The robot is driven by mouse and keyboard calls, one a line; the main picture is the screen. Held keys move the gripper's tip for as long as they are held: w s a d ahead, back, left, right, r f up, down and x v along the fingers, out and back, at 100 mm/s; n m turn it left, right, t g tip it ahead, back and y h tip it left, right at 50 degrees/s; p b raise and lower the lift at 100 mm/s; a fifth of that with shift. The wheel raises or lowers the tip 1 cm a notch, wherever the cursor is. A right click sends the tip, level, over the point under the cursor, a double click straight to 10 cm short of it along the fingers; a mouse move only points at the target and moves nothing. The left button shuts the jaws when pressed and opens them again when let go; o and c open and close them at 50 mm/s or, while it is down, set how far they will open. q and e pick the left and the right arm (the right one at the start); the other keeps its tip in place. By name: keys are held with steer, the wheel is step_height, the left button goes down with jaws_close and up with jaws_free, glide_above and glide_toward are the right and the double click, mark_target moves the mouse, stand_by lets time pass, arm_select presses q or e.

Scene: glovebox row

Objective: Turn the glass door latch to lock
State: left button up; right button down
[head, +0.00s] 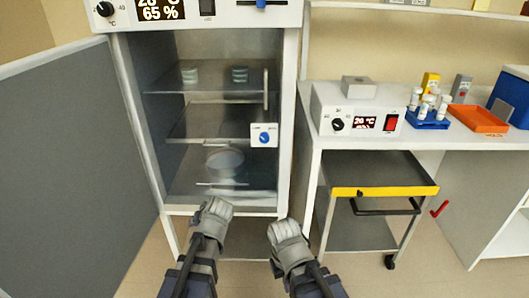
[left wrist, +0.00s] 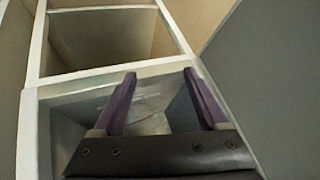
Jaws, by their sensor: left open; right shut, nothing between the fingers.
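The latch (head: 264,136) is a white plate with a blue round knob, at the right edge of the glass door (head: 215,135). The glass door looks closed across the cabinet opening; a slim upright handle (head: 265,90) stands above the latch. The knob's exact angle is too small to tell. My left gripper (head: 217,207) is below and left of the latch, in front of the cabinet's lower edge. In the left wrist view its two purple fingers (left wrist: 160,76) are spread, with nothing between them. My right gripper (head: 284,231) is shut and empty, below the latch, apart from it.
The grey outer door (head: 75,170) stands wide open at the left. Containers (head: 240,75) and a round dish (head: 224,160) are behind the glass. At the right are a bench with a heater unit (head: 357,110) and a yellow-edged cart (head: 385,191).

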arm_select(q)
steer(key=w+d+r+t+y, duration=0.1)
steer(key=w+d+r+t, duration=0.1)
steer(key=w+r+t, duration=0.35)
steer(key=m+t+h, duration=0.5)
steer(key=t+h, duration=0.1)
steer(key=t, duration=0.1)
glide_toward(265, 139)
steer(key=shift+g, duration=0.25)
steer(key=shift+w+r, duration=0.15)
steer(key=shift+w, duration=2)
steer(key=shift+w+r, duration=0.1)
steer(key=shift+w, duration=2.05)
jaws_close()
